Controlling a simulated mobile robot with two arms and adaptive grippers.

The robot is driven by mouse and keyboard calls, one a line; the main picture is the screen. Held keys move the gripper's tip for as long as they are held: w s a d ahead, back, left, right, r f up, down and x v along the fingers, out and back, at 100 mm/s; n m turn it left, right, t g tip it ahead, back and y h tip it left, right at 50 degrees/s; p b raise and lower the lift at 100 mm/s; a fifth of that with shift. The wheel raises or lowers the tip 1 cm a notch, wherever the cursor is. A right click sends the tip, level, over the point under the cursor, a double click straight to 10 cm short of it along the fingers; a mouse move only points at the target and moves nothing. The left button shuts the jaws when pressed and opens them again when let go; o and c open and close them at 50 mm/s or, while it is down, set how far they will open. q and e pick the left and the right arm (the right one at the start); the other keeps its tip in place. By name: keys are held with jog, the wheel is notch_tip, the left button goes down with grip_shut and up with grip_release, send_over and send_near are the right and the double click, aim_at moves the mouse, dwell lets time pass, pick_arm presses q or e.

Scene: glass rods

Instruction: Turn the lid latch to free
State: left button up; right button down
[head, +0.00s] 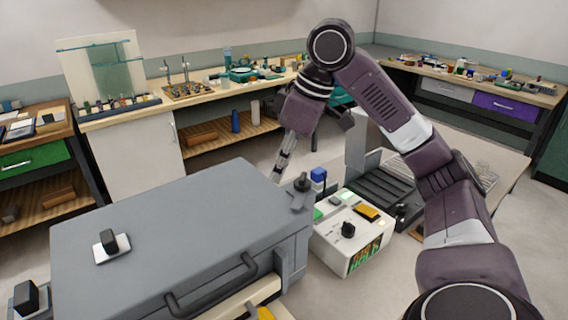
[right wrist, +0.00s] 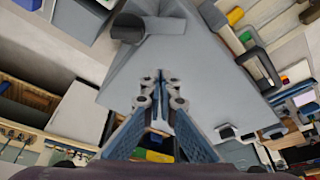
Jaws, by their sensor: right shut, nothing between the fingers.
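A grey case with a closed lid (head: 170,220) fills the lower left of the head view. The lid latch, a dark knob on a grey arm (head: 302,187), sits at its right-hand corner. My right gripper (head: 279,170) is shut and empty, pointing down beyond the lid's far edge, left of the latch and apart from it in the picture. The right wrist view also shows the shut fingertips (right wrist: 163,76) with the grey lid surface behind them. Whether they touch anything is unclear. My left gripper does not show.
A white control box (head: 345,240) with a black knob, coloured buttons and a green-lettered display stands right of the case. A black knob on a pale plate (head: 110,243) sits on the lid. A dark handle (head: 215,285) runs along the case front. Benches line the walls.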

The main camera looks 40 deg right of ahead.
aim_at(284, 200)
jog(key=x, duration=0.4)
jog(key=shift+w+f, duration=0.2)
jog(key=s, duration=0.1)
jog(key=s+d+b, duration=0.1)
jog(key=shift+s+d, duration=0.3)
jog(key=shift+d, duration=0.05)
jog(key=shift+s+d+b, duration=0.25)
jog(key=shift+s+b, duration=0.05)
jog(key=shift+s, duration=0.15)
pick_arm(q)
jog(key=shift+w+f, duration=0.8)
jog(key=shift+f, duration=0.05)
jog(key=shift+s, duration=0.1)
pick_arm(e)
jog(key=shift+r, duration=0.1)
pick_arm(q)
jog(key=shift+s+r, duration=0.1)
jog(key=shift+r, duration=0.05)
